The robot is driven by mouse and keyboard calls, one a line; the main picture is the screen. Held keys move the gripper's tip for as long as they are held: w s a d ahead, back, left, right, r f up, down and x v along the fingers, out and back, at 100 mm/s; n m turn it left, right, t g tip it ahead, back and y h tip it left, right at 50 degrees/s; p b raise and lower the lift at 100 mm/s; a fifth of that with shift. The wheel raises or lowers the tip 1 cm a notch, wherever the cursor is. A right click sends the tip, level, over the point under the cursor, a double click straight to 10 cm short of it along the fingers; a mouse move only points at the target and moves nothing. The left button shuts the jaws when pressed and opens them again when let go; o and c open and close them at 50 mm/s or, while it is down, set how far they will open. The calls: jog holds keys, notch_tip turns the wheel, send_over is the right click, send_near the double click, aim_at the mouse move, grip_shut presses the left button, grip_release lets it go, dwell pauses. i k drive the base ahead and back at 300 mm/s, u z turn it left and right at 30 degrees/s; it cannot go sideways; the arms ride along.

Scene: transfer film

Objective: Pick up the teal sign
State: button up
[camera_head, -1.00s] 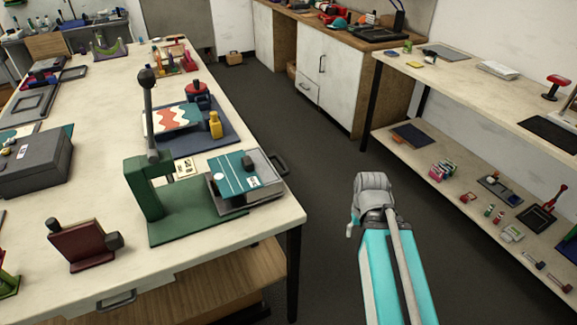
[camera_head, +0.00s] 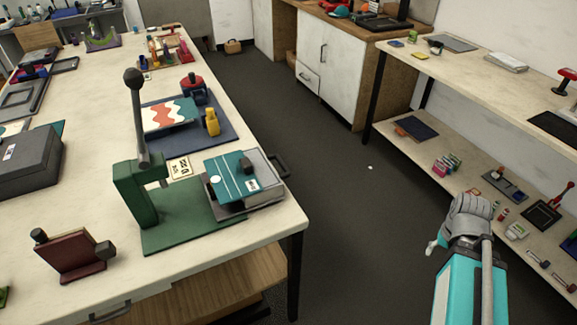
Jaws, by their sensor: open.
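The teal sign (camera_head: 226,184) is a flat teal sheet with white lines, a white dot and a small white label. It lies flat on a grey plate (camera_head: 267,181) near the right edge of the large bench, beside a green lever press (camera_head: 136,194). A small dark block (camera_head: 246,164) sits on it. My gripper (camera_head: 449,232) is at the lower right over the floor, well to the right of the sign and apart from it. It is open, and I see nothing held; its fingertips are mostly hidden by its body.
The bench (camera_head: 270,238) holds a dark red device (camera_head: 72,254), a grey box (camera_head: 28,166) and a blue board with a yellow bottle (camera_head: 212,122). A two-level shelf (camera_head: 470,85) with small items stands at right. Dark floor (camera_head: 335,215) is clear between them.

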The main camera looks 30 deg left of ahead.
aim_at(232, 175)
jog(key=z, duration=1.4)
jog(key=i, duration=0.5)
jog(key=u, duration=2.6)
